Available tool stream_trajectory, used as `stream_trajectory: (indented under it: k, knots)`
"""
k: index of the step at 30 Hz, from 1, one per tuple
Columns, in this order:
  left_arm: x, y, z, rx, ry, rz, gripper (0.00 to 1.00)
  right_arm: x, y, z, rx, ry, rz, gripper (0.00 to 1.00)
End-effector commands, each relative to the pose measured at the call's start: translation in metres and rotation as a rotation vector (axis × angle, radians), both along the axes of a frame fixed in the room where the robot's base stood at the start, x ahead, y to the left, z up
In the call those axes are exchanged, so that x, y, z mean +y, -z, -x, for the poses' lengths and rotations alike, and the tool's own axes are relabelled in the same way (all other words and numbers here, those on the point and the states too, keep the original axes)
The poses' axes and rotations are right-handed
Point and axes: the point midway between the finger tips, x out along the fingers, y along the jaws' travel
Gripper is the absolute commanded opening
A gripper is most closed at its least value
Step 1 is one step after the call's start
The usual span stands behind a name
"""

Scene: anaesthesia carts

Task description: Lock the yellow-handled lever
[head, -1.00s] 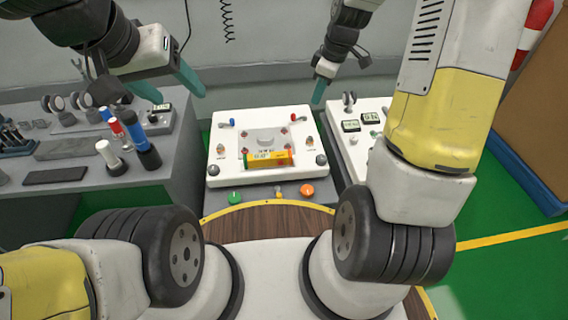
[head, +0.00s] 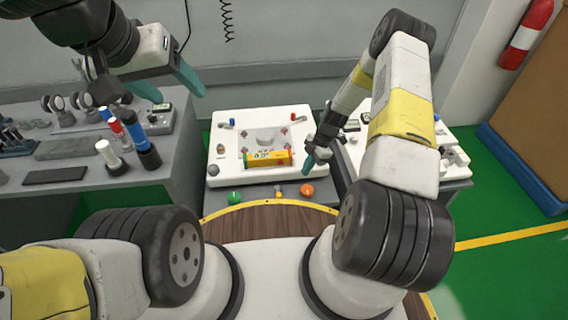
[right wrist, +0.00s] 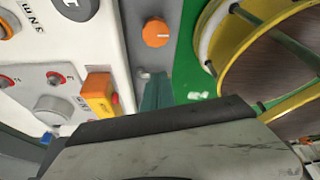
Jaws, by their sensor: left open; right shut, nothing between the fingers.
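I cannot make out a yellow-handled lever for certain. A small yellowish part (head: 278,190) sits between the green and orange knobs on the grey front ledge; it is too small to tell its shape or position. A yellow and orange block (head: 267,158) lies across the front of the white panel (head: 222,170); it also shows in the right wrist view (right wrist: 100,95). My right gripper (head: 307,163) is shut and empty at the panel's right front edge, right of the block. Its teal fingers (right wrist: 157,92) show in the right wrist view. My left gripper (head: 176,88) is open, high at the upper left.
A green knob (head: 235,197) and an orange knob (head: 307,190) are on the front ledge; the orange one also shows in the right wrist view (right wrist: 155,32). Blue and white cylinders (head: 140,140) stand on the left cart. A round wooden top (head: 265,218) lies in front.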

Motion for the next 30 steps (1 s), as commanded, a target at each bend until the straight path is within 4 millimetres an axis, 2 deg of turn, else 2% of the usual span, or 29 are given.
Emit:
stream_trajectory:
  k: [10, 14, 17, 27, 29, 30]
  knots:
    - [0.000, 0.000, 0.000, 0.000, 0.000, 0.000, 0.63, 0.000, 0.002, 0.000, -0.001, -0.003, -0.001, 0.00]
    - [0.000, 0.000, 0.000, 0.000, 0.000, 0.000, 0.63, 0.004, 0.009, 0.001, 0.000, -0.004, -0.001, 0.00]
    - [0.000, 0.000, 0.000, 0.000, 0.000, 0.000, 0.63, 0.009, 0.022, 0.003, 0.001, -0.004, -0.002, 0.00]
    - [0.000, 0.000, 0.000, 0.000, 0.000, 0.000, 0.63, 0.035, 0.090, 0.012, 0.003, -0.003, -0.001, 0.00]
    - [0.000, 0.000, 0.000, 0.000, 0.000, 0.000, 0.63, 0.040, 0.097, 0.013, 0.000, -0.005, -0.001, 0.00]
    - [0.000, 0.000, 0.000, 0.000, 0.000, 0.000, 0.63, 0.048, 0.094, 0.014, -0.001, -0.006, 0.000, 0.00]
